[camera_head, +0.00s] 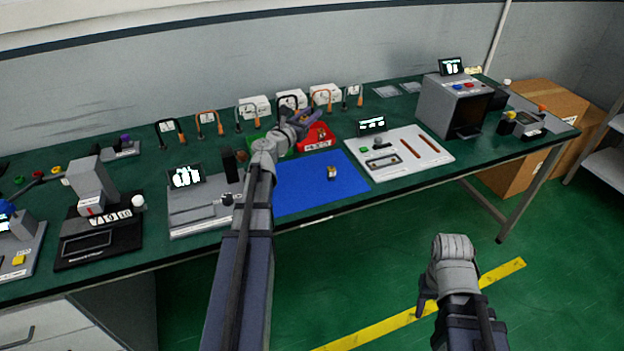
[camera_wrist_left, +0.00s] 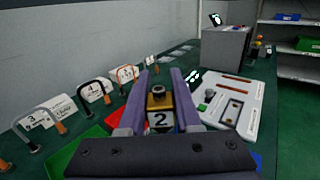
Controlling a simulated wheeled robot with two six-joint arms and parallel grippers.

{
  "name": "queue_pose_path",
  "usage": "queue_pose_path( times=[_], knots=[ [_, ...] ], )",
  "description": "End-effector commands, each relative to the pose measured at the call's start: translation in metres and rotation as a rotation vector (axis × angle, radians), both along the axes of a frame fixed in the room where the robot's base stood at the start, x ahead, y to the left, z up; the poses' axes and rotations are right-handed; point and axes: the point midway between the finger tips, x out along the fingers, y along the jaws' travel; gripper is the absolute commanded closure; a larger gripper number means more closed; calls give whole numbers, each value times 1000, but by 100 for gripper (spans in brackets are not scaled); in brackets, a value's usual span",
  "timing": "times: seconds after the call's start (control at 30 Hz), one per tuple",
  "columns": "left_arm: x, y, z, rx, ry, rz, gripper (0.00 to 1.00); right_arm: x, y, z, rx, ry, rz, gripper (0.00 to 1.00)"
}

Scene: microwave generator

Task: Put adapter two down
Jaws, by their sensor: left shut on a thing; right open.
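My left gripper (camera_head: 304,116) reaches over the back of the green bench, above the bins. In the left wrist view its two purple fingers (camera_wrist_left: 160,88) are shut on adapter two (camera_wrist_left: 160,112), a block with a brass-coloured top, a dark knob and a "2" on its pale face. In the head view the adapter is mostly hidden by the gripper. A small brass and dark part (camera_head: 332,172) stands on the blue mat (camera_head: 300,190). My right gripper (camera_head: 424,296) hangs low over the floor, away from the bench, open and empty.
A red bin (camera_head: 328,144) and a green bin (camera_head: 284,152) sit behind the mat. Numbered white boxes (camera_head: 291,97) with looped cables line the wall. A white tray (camera_head: 430,157) lies to the right, before a grey machine (camera_head: 447,105). Most of the mat is clear.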

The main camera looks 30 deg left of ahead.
Motion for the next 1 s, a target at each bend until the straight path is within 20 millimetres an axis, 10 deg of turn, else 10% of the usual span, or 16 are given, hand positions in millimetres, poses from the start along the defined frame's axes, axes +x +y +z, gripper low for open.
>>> queue_pose_path(
  times=[0.23, 1.0],
  knots=[
    [-1, -14, -65, 0, 0, 79, 100, 0, 0, -65, 0, 0, 0, 50],
    [-1, -17, -126, 0, 0, 121, 100, 0, 0, -126, 0, 0, 1, 50]
  ],
)
